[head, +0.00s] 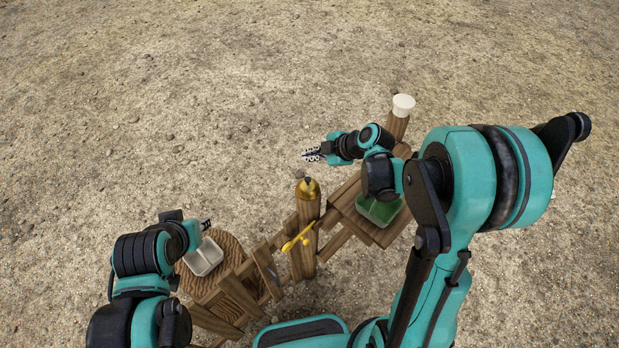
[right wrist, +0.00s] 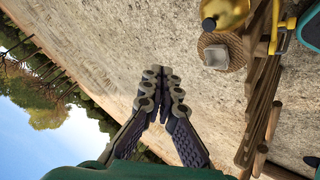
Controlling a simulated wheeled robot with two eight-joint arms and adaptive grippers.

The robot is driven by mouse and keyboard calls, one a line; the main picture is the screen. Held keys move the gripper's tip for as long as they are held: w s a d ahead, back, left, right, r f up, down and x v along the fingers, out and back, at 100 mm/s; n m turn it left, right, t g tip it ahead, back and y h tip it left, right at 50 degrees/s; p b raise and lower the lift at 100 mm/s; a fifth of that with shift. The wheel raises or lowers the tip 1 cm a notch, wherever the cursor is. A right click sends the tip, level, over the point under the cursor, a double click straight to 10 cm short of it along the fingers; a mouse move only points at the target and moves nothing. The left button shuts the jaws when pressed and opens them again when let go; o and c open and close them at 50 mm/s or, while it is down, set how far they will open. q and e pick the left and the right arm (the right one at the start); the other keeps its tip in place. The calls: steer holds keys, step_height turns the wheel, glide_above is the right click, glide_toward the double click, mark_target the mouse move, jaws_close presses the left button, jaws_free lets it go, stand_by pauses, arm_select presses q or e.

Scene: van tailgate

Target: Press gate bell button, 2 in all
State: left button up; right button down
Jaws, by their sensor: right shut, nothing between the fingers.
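A gold dome-shaped bell (head: 308,190) sits on top of a wooden gate post (head: 307,225) in the middle of the head view. A small knob, likely its button, is at the dome's top; it also shows on the bell in the right wrist view (right wrist: 225,12). My right gripper (head: 311,155) is shut and empty, apart from the bell and just beyond it in the head view. Its closed fingertips show in the right wrist view (right wrist: 157,72). My left gripper (head: 206,224) is near a grey tray, small and partly hidden by its arm; its jaws are unclear.
A yellow latch handle (head: 297,239) sticks out from the post. A grey tray (head: 203,257) lies on a round woven-looking top at left. A green container (head: 379,211) sits on wooden boards at right. A white-topped post (head: 403,103) stands behind. Gravel beyond is open.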

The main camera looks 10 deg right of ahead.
steer(key=b, duration=0.6)
glide_above(310, 180)
step_height(310, 180, down, 8)
steer(key=shift+r, duration=0.1)
steer(key=shift+s+f+b, duration=0.1)
steer(key=shift+f+b, duration=0.35)
stand_by(0.7)
steer(key=shift+f+b, duration=0.45)
steer(key=shift+b, duration=0.05)
steer(key=shift+f+b, duration=0.55)
steer(key=shift+b, duration=0.05)
stand_by(0.5)
steer(key=shift+r, duration=0.1)
steer(key=shift+r+p, duration=0.7)
steer(key=shift+r, duration=0.25)
